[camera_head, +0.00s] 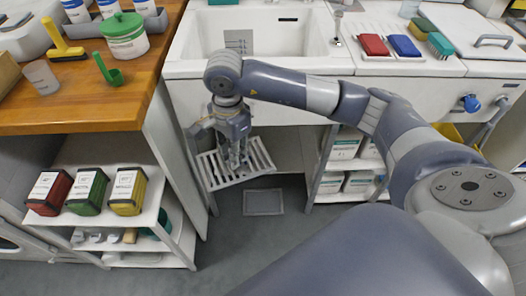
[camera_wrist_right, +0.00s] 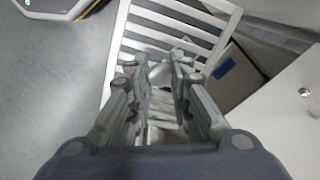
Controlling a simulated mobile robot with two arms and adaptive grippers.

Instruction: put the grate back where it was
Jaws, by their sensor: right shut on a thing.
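The white slatted grate (camera_head: 262,158) is below the front of the sink, tilted, with its right side higher in the head view. My right gripper (camera_head: 233,165) points down and is shut on it. In the right wrist view, the grate's slats (camera_wrist_right: 185,32) spread out beyond my gripper (camera_wrist_right: 165,85); the exact grip spot is hidden between the fingers. A grey rectangle with a pale rim (camera_head: 263,202) shows in the floor just right of and below the grate; I cannot tell how deep it is. My left gripper is out of view.
The white sink (camera_head: 275,65) is above my forearm. A shelf with red, green and yellow boxes (camera_head: 87,190) stands left, under a wooden counter (camera_head: 90,115). White boxes (camera_head: 345,145) fill a rack on the right. The floor (camera_head: 232,235) in front is clear.

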